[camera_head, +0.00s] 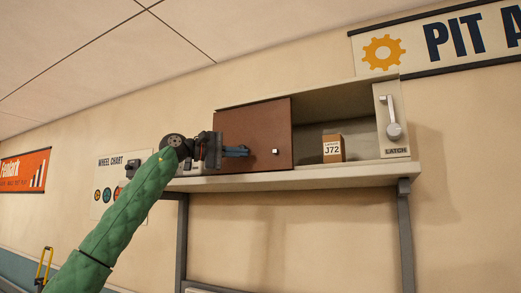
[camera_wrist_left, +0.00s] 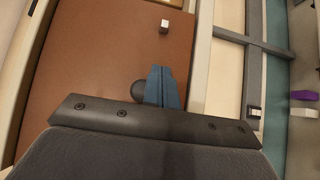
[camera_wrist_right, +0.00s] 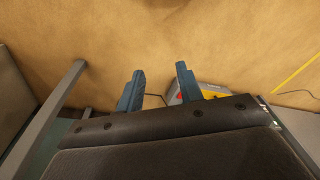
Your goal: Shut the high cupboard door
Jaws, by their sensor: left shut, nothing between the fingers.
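The high cupboard (camera_head: 345,103) sits on a wall shelf. Its brown door panel (camera_head: 255,118) covers the left part, and the right part stands open. The panel has a small white knob (camera_head: 275,151) near its right edge, also seen in the left wrist view (camera_wrist_left: 164,26). A latch (camera_head: 394,130) is on the cupboard's right end, its handle upright. My left gripper (camera_head: 248,151) is shut and empty in front of the panel, left of the knob; I cannot tell whether it touches. My right gripper (camera_wrist_right: 160,88) is open and empty, away from the cupboard.
A small brown box (camera_head: 332,148) marked J72 stands inside the open part. The shelf (camera_head: 330,177) juts out below on grey uprights. A dark ball (camera_wrist_left: 138,91) shows beside my left fingers. A grey thing with red and yellow parts (camera_wrist_right: 210,92) is beyond my right gripper.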

